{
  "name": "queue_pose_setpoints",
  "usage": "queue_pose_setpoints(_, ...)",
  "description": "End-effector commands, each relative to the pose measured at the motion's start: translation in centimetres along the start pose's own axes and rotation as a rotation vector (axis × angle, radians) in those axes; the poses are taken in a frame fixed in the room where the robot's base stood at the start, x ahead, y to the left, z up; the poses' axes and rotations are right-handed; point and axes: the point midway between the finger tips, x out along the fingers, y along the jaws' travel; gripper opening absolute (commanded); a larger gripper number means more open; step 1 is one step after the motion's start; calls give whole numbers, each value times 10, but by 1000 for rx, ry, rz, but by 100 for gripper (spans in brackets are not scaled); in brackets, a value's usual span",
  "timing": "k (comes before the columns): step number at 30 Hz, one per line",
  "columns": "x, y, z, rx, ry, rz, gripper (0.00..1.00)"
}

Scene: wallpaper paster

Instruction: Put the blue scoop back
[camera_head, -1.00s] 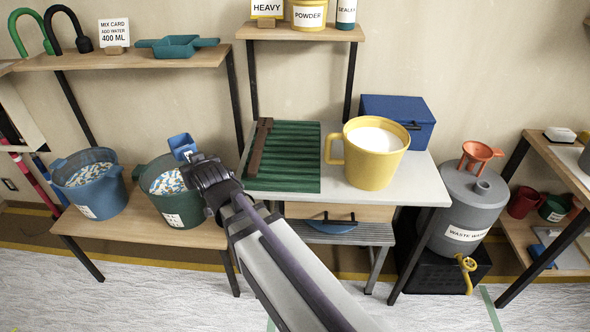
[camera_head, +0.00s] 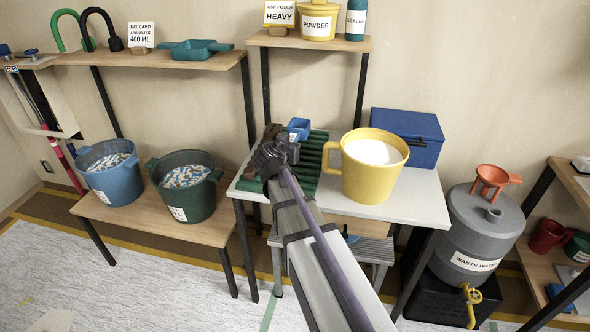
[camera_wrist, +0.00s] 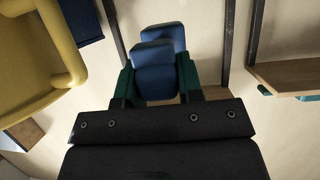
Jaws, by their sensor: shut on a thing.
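The blue scoop (camera_head: 299,127) is held in my gripper (camera_head: 279,148) above the green ribbed mat (camera_head: 312,158) on the grey table. In the wrist view, the blue scoop (camera_wrist: 156,72) sits between the two green fingers of my gripper (camera_wrist: 160,88), which are shut on it. My arm hides part of the mat and the table's front left. A blue bucket (camera_head: 112,186) and a dark green bucket (camera_head: 190,203), both holding pale and blue bits, stand on the low wooden bench at the left.
A large yellow jug (camera_head: 371,182) of white stuff stands right of the mat, before a blue box (camera_head: 420,137). The upper left shelf (camera_head: 150,58) holds a teal tray (camera_head: 194,50) and hooks. A grey waste-water drum (camera_head: 482,235) stands at the right.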

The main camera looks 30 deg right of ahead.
Motion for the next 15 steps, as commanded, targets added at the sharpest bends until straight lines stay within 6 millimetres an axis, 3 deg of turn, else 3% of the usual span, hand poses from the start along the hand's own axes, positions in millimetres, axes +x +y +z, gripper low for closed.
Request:
queue_pose_setpoints(4,16,0,39,0,0,-1,10)
queue_pose_setpoints(6,20,0,48,0,0,-1,10)
queue_pose_setpoints(11,20,0,49,0,0,-1,10)
queue_pose_setpoints(15,32,0,78,0,0,-1,10)
